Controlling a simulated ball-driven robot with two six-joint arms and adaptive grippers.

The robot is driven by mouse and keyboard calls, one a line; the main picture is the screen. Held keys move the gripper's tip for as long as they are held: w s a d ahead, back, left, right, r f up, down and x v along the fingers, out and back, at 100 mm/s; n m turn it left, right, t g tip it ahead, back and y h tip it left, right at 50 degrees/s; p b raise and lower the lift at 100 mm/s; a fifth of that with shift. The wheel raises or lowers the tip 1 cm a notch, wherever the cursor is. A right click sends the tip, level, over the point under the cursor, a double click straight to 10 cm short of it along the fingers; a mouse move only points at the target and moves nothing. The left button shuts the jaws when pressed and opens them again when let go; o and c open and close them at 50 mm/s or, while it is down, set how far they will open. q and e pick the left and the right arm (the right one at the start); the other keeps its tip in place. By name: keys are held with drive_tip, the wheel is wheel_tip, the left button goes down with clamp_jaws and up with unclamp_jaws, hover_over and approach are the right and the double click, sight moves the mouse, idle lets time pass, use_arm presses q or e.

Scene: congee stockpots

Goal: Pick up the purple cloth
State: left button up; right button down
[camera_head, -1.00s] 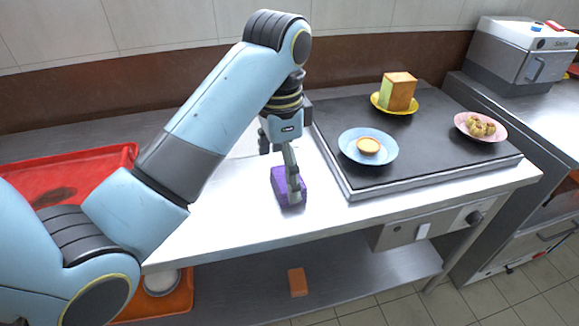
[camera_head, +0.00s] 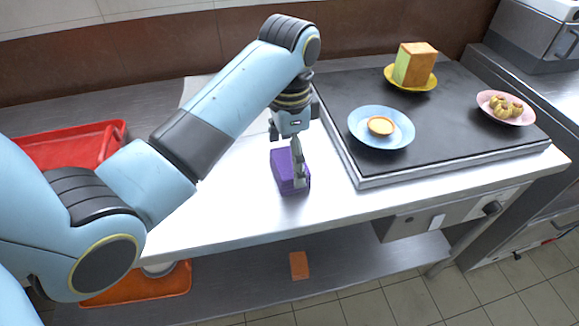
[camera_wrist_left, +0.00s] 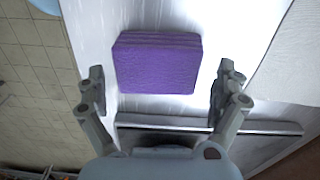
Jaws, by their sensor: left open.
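The purple cloth (camera_head: 287,172) is a folded, thick block lying on the white counter in the head view. It also shows in the left wrist view (camera_wrist_left: 157,63), whole, ahead of the fingers. My left gripper (camera_head: 286,157) is open over the cloth, and one finger hides part of its right side in the head view. In the left wrist view its two fingers (camera_wrist_left: 162,80) stand wide apart, one towards each side of the cloth, with nothing held. Whether a finger touches the cloth, I cannot tell. My right gripper is not in view.
A dark griddle (camera_head: 440,158) right of the cloth holds a blue plate (camera_head: 359,126) with a tart, a yellow plate (camera_head: 430,85) with a block and a pink plate (camera_head: 489,103) with food. A red tray (camera_head: 112,140) is at left. The counter left of the cloth is clear.

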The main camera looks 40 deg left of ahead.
use_arm(q)
wheel_tip(320, 180, down, 2)
drive_tip(key=c, duration=0.9)
drive_tip(key=shift+r, duration=0.15)
drive_tip(key=r, duration=0.4)
drive_tip(key=shift+w+d+r, duration=0.2)
drive_tip(key=shift+w, duration=0.05)
drive_tip(key=w+d+r, duration=0.6)
drive_tip(key=w+d, duration=0.1)
drive_tip(key=w, duration=0.1)
drive_tip(key=shift+d+r+b, duration=0.2)
drive_tip(key=shift+d+b, duration=0.05)
drive_tip(key=shift+b, duration=0.1)
